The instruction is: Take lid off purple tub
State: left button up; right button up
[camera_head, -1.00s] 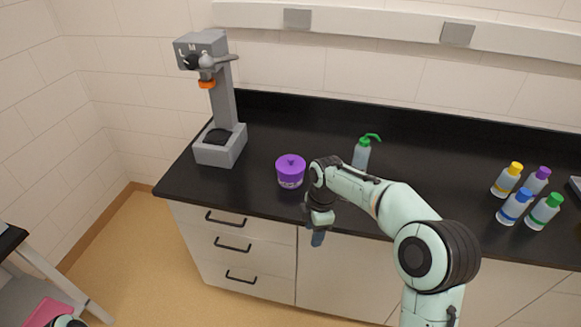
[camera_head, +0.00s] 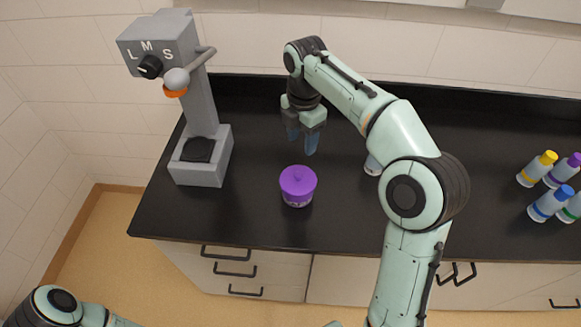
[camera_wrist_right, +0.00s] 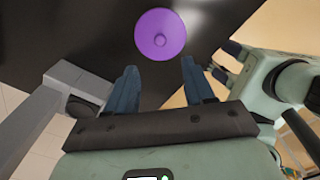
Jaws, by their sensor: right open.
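The purple tub (camera_head: 297,198) stands upright on the black counter with its purple lid (camera_head: 298,180) on top. The lid has a small knob in its middle. My right gripper (camera_head: 303,147) is open and empty, pointing down above the counter, just behind and above the tub. In the right wrist view the lid (camera_wrist_right: 160,34) lies beyond the fingertips (camera_wrist_right: 160,68), roughly centred between them and apart from them. Part of my left arm shows at the bottom left of the head view; its gripper is not in view.
A grey LMS stand (camera_head: 199,110) is at the left of the counter (camera_head: 250,150). A bottle (camera_head: 372,165) is partly hidden behind my right arm. Several bottles with coloured caps (camera_head: 549,200) stand at the right. The counter around the tub is clear.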

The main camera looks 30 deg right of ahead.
jog(key=b, duration=0.1)
send_over(298, 174)
jog(key=s, duration=0.1)
jog(key=f, duration=0.6)
jog(key=shift+s+d+f, duration=0.1)
jog(key=shift+d+f, duration=0.15)
jog(key=shift+d, duration=0.05)
jog(key=shift+w+f, duration=0.2)
jog(key=shift+f, duration=0.35)
jog(key=f, duration=0.3)
jog(key=f+b, duration=0.1)
jog(key=f, duration=0.1)
jog(key=shift+w+a, duration=0.3)
pick_arm(q)
jog(key=s+f, duration=0.3)
jog(key=shift+s+f, duration=0.15)
jog(key=shift+s, duration=0.25)
pick_arm(e)
jog(key=shift+r, duration=0.1)
grip_shut()
